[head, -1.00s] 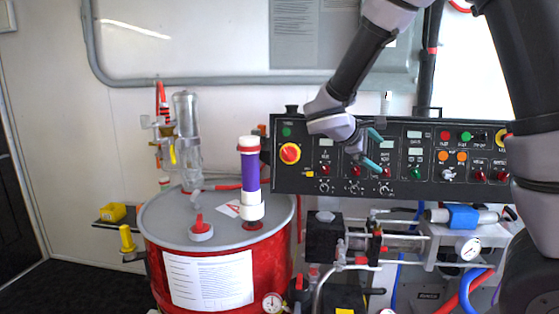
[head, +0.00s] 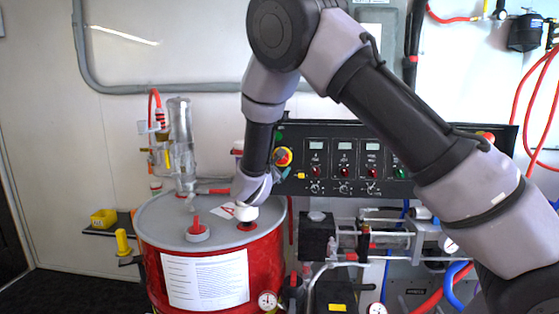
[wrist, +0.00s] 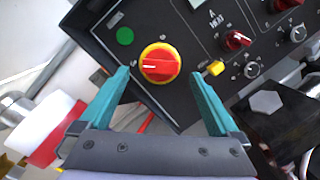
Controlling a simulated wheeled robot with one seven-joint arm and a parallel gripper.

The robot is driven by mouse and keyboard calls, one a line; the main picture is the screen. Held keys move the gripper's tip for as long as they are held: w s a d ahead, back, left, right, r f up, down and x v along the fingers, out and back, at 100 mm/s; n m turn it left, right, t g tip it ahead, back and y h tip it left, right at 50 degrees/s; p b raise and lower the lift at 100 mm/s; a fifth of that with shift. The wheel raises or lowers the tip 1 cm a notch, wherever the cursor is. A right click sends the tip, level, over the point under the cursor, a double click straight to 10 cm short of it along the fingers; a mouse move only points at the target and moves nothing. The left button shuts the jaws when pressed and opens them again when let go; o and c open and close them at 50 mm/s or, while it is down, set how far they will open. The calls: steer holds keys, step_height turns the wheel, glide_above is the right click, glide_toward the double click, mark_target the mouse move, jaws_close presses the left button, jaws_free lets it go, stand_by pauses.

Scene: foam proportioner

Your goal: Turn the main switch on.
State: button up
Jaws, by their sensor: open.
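The main switch is a red rotary knob on a yellow ring (wrist: 160,63) at the corner of the black control panel (wrist: 190,100). In the head view the switch (head: 283,156) shows just right of my forearm, partly covered. In the wrist view my gripper (wrist: 162,98) has its two teal fingers spread apart, one on each side below the knob, with nothing between them. The knob lies ahead of the fingertips; I cannot tell the exact gap. In the head view the fingers are mostly hidden by my arm.
A green round light (wrist: 125,36) sits beside the switch, and a small yellow part (wrist: 215,68) on its other side. Red and black knobs fill the panel. A red drum (head: 270,262) with a white-capped pump tube (wrist: 45,130) stands close to my gripper.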

steer(key=x, duration=0.3)
steer(key=shift+w+d, duration=0.1)
steer(key=shift+w, duration=0.2)
steer(key=c, duration=1.4)
steer(key=shift+o, duration=0.2)
